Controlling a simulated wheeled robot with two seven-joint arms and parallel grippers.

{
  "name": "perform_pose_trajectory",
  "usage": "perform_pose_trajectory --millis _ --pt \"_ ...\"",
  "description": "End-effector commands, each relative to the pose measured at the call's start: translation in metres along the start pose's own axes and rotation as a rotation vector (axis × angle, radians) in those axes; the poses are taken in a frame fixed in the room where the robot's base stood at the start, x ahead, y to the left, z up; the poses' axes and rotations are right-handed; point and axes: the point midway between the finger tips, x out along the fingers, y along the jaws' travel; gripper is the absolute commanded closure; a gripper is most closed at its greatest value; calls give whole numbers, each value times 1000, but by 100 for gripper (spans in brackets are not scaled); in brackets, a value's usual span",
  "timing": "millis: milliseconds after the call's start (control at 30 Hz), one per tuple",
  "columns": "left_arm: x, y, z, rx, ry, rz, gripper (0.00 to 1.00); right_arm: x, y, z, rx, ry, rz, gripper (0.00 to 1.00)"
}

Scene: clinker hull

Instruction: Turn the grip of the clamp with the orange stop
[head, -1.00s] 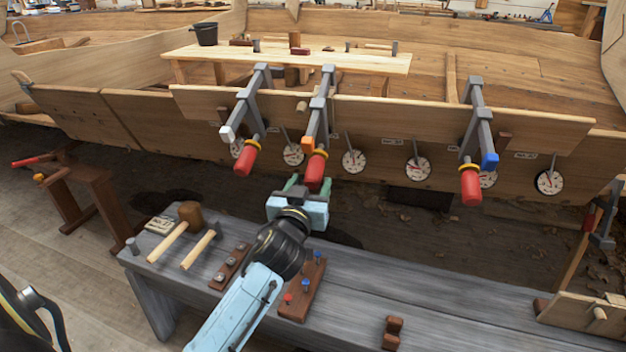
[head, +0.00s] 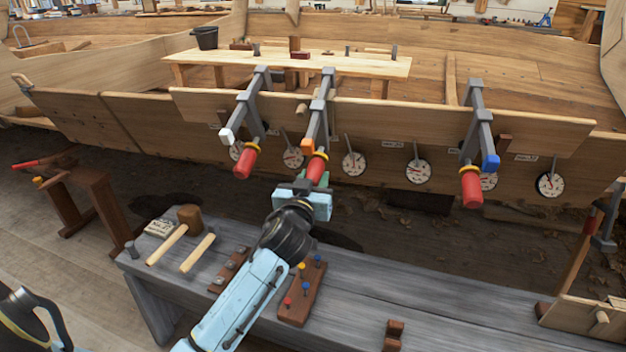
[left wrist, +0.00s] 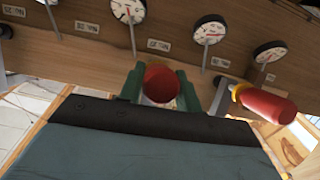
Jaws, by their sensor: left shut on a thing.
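The clamp with the orange stop (head: 307,146) is the middle one of three clamps on the hull plank. Its red grip (head: 316,168) hangs below the stop, under a yellow collar. My left gripper (head: 309,184) reaches up from below and is shut on that red grip. In the left wrist view the red grip (left wrist: 161,84) sits between the two green fingers, seen end-on. The lower part of the grip is hidden by the gripper in the head view. My right gripper is not in view.
A white-stop clamp (head: 226,135) stands close to the left, its red grip (head: 245,164) near my gripper. A blue-stop clamp (head: 489,162) is further right. Round dials (head: 354,163) line the plank. Below lies a grey bench (head: 400,300) with a mallet (head: 189,217) and peg blocks.

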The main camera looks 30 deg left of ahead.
Motion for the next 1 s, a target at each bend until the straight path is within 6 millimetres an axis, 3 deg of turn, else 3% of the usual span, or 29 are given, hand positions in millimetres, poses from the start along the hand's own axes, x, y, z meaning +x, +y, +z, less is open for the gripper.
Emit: perform_pose_trajectory --millis 367,667,1000 --pt "0 1 0 84 -1 -36 89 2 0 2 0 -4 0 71" --pt "0 1 1 299 -2 -125 89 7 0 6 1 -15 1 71" --pt "0 1 2 551 0 -226 89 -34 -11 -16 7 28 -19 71"
